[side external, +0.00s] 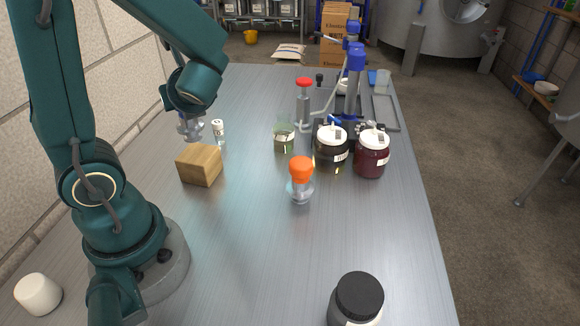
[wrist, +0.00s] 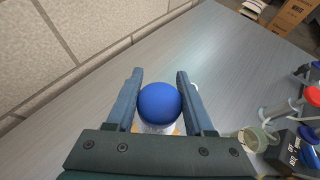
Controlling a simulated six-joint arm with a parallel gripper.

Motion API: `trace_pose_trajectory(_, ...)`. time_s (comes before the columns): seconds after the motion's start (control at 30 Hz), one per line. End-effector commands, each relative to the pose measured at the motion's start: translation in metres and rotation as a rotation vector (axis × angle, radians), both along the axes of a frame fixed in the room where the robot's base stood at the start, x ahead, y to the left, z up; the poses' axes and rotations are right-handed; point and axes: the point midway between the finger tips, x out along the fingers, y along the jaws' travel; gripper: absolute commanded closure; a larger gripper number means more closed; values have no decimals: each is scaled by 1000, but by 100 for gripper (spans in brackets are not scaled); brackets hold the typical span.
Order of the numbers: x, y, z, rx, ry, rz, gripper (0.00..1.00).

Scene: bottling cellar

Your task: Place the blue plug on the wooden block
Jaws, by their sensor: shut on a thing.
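The blue plug (wrist: 160,103) has a round blue head and sits between my fingers in the wrist view. Its pale, glassy lower part (side external: 191,130) shows below the fingers in the side view; its blue head is hidden there. My gripper (side external: 188,117) is shut on the plug and holds it above the wooden block, toward its far left side. The wooden block (side external: 201,166) lies on the metal table, its top bare in the side view. In the wrist view only slivers of it show beneath the plug. I cannot tell the exact gap between plug and block.
A small labelled vial (side external: 219,131) stands just behind the block. An orange-topped glass plug (side external: 301,178) stands to the right. Beyond are a green glass (side external: 284,138), a dark jar (side external: 331,150) and a red jar (side external: 371,158). The table's front middle is clear.

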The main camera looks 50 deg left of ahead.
Motion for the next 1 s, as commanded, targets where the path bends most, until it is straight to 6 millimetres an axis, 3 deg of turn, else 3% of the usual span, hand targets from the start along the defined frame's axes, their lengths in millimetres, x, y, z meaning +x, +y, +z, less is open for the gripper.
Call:
trace_pose_trajectory(0.23, 0, 0, -26, 0, 7, -2, 100)
trace_pose_trajectory(0.73, 0, 0, -34, 0, 3, -1, 100)
trace_pose_trajectory(0.77, 0, 0, -33, -1, 0, -1, 36)
trace_pose_trajectory(0.8, 0, 0, -33, -1, 0, -1, 20)
trace_pose_trajectory(1.0, 0, 0, -33, -1, 0, -1, 17)
